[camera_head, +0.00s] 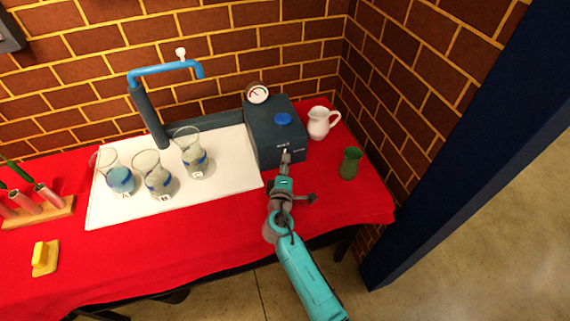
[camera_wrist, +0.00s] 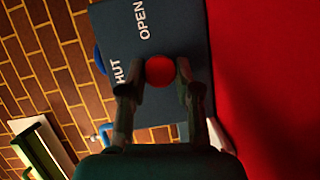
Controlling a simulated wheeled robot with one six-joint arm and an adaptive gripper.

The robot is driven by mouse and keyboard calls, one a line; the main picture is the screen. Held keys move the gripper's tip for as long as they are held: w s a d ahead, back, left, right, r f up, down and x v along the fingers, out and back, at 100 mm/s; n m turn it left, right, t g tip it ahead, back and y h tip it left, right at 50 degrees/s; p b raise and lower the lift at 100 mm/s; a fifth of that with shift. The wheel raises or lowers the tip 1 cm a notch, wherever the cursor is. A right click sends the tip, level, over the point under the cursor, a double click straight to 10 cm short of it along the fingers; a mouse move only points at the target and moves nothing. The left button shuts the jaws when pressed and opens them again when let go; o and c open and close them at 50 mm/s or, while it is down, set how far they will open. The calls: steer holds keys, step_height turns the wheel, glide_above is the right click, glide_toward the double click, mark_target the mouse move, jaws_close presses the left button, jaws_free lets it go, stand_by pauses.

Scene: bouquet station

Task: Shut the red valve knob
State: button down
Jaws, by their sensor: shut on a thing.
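The red valve knob (camera_wrist: 160,71) sits on the front face of a dark grey box (camera_wrist: 120,25), with the words "SHUT", partly covered, and "OPEN" printed beside it in the wrist view. My gripper (camera_wrist: 160,88) has its two fingers on either side of the knob and is shut on it. In the head view my gripper (camera_head: 286,158) reaches the front of the dark box (camera_head: 262,140) and hides the red knob. The box also carries a blue knob (camera_head: 283,119) on top and a round gauge (camera_head: 257,94) at its back.
A white jug (camera_head: 318,124) and a green vase (camera_head: 350,163) stand right of the box. Glass flasks (camera_head: 158,184) stand on a white board (camera_head: 228,183) at left, under a blue tap (camera_head: 160,70). A yellow block (camera_head: 44,257) lies front left. The red table's front middle is clear.

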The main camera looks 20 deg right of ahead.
steer(key=shift+f+n+t, duration=0.1)
steer(key=shift+n+t, duration=0.2)
steer(key=shift+n, duration=0.5)
steer(key=c, duration=0.8)
jaws_free()
steer(key=shift+c, duration=0.2)
steer(key=shift+h, duration=0.3)
steer(key=v, duration=1.2)
